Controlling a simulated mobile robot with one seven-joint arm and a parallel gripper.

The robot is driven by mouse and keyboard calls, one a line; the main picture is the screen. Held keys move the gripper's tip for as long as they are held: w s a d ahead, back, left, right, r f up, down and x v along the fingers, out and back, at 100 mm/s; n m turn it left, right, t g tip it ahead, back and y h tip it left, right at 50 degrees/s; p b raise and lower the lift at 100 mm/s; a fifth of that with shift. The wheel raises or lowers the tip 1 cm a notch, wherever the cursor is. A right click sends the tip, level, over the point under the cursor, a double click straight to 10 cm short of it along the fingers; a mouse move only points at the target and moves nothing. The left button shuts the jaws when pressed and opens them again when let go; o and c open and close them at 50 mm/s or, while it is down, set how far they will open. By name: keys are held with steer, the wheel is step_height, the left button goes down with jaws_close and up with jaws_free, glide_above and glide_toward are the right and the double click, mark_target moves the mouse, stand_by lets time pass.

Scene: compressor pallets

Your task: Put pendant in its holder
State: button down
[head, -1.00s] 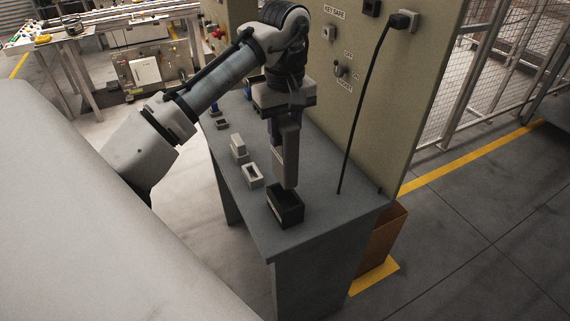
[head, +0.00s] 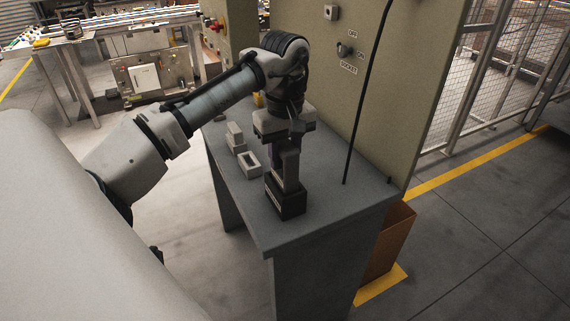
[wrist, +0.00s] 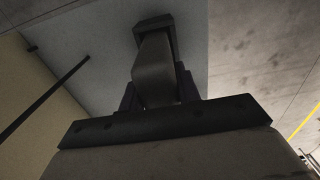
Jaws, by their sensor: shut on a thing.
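The pendant (head: 290,170) is a grey upright block in the head view, and its lower end is inside the black open-topped holder (head: 291,204) near the front end of the table. My gripper (head: 286,150) is above the holder and shut on the pendant's upper part. In the wrist view the pendant (wrist: 154,72) runs from between my gripper's fingers (wrist: 155,92) to the dark holder (wrist: 154,24). I cannot tell whether the pendant touches the holder's floor.
On the grey table (head: 335,200), a small light open box (head: 249,164) and a light grey block (head: 235,136) stand to the left. A black cable (head: 364,95) hangs in front of the panel (head: 400,70) at the right. The table's front right corner is clear.

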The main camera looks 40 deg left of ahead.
steer(key=shift+f, duration=0.1)
steer(key=c, duration=1.5)
jaws_free()
steer(key=shift+f, duration=0.15)
steer(key=o, duration=0.5)
step_height(320, 180, up, 12)
steer(key=shift+r, duration=0.2)
